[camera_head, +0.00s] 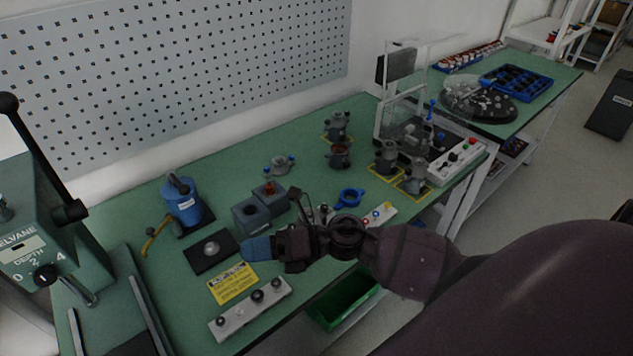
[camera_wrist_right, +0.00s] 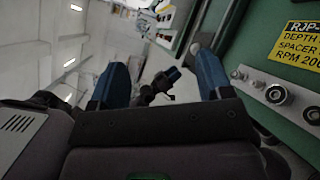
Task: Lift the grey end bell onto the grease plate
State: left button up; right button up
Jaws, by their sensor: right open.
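The end bell is clear of the gripper. My left gripper does not show.
A yellow label (camera_head: 233,284) and a pale strip with knobs (camera_head: 250,309) lie in front. Several grey motor housings (camera_head: 339,155) stand farther right.

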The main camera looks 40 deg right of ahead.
jog(key=w+d+n+g+h, duration=0.3)
jog(key=w+d+n+h, duration=0.1)
jog(key=d+n+h, duration=0.45)
jog(key=w+d+n+g+h, duration=0.2)
jog(key=w+d+n+h, duration=0.1)
jog(key=d+n+h, duration=0.55)
jog(key=shift+y, duration=0.5)
jog(key=x, duration=0.1)
jog(key=b+x, duration=0.1)
jog(key=x, duration=0.1)
jog(key=d+x, duration=0.1)
jog(key=x, duration=0.1)
jog(key=shift+w, duration=0.1)
jog(key=shift+f, duration=0.1)
jog(key=shift+a, duration=0.1)
